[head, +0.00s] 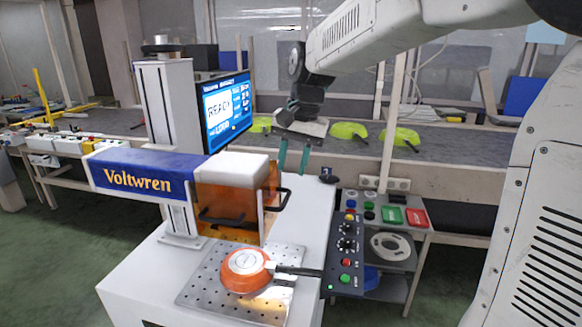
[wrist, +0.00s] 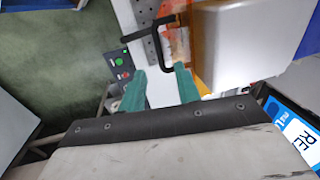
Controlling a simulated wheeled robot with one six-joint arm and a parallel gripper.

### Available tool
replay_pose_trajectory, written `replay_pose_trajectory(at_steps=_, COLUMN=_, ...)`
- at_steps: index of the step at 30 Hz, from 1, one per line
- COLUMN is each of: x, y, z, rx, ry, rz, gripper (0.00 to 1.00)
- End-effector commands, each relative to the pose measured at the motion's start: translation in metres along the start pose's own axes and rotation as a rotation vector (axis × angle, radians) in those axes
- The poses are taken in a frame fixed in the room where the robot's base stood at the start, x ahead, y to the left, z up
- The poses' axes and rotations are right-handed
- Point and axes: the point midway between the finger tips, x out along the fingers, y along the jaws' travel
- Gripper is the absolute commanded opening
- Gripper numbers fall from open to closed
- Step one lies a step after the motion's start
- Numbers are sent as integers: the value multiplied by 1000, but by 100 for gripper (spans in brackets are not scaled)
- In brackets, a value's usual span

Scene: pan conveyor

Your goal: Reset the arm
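My gripper (head: 293,158) hangs over the back right corner of the white machine table (head: 140,285) in the head view. Its two green fingers stand apart with nothing between them, and it is open. In the wrist view the open fingers (wrist: 158,88) point toward the machine's black handle (wrist: 158,40). An orange pan (head: 246,270) lies on the perforated metal plate (head: 205,285), its dark handle pointing right. My arm reaches in from the upper right of the head view.
The Voltwren machine (head: 135,175) with its orange guard (head: 225,212) stands left of my gripper. A screen (head: 226,110) stands behind it. A button panel (head: 347,245) lines the table's right side. Green pans (head: 350,130) lie on the grey conveyor (head: 450,140) behind.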

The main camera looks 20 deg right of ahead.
Motion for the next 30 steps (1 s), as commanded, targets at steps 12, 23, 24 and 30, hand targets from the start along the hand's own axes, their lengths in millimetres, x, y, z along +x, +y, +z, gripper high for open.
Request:
replay_pose_trajectory(at_steps=12, x=1, y=1, z=1, rx=-45, ry=-3, rz=5, gripper=33)
replay_pose_trajectory(at_steps=23, x=16, y=91, z=105, rx=-392, ry=-74, rz=118, gripper=33)
replay_pose_trajectory(at_steps=24, x=16, y=103, z=120, rx=-428, ry=-74, rz=127, gripper=33)
replay_pose_trajectory(at_steps=30, x=21, y=158, z=187, rx=-575, ry=-48, rz=157, gripper=33)
